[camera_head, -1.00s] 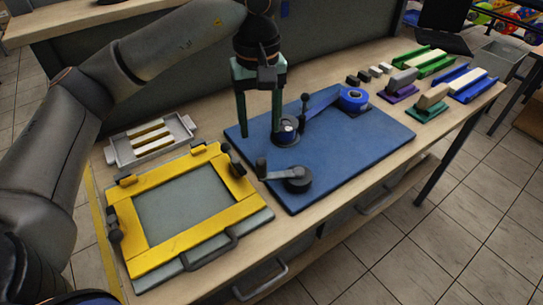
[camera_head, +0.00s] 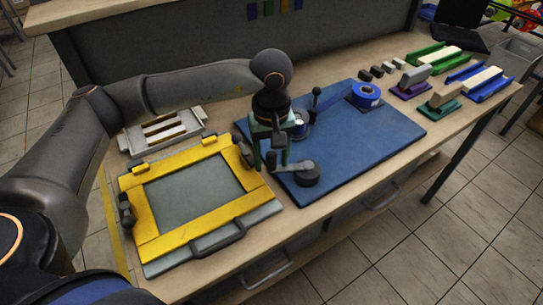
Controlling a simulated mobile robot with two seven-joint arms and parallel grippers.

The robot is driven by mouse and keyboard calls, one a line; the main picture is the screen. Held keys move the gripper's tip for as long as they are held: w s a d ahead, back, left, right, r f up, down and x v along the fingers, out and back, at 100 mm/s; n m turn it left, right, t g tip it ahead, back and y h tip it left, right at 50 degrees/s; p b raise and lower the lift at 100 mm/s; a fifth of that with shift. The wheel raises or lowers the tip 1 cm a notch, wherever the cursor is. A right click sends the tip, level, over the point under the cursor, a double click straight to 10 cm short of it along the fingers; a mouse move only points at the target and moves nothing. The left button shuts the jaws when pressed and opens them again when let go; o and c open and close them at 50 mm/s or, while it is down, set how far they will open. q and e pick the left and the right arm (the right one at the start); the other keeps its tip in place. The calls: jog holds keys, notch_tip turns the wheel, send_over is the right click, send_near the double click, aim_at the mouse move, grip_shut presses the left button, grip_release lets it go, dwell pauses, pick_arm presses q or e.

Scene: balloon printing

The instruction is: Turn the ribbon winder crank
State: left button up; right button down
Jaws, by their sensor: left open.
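The ribbon winder is on a blue board (camera_head: 365,150). Its crank has a round dark grey hub (camera_head: 306,174) near the board's front left edge, with a short arm pointing left to an upright dark knob (camera_head: 271,160). My left gripper (camera_head: 270,164) points down over this knob, its green fingers open, one on each side of the knob in the picture. Whether they touch it I cannot tell. A small spool (camera_head: 300,128) stands behind, partly hidden by the gripper, with a black-knobbed lever (camera_head: 316,97) beside it. My right gripper is not in view.
A yellow hinged frame (camera_head: 190,240) with a dark handle lies just left of the crank. A blue ribbon roll (camera_head: 366,94) stands at the board's back. Stamps and coloured trays (camera_head: 480,83) are at the right. The board's right front is clear.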

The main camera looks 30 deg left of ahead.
pick_arm(q)
jog(key=shift+c, duration=0.2)
grip_shut()
dwell(1.1)
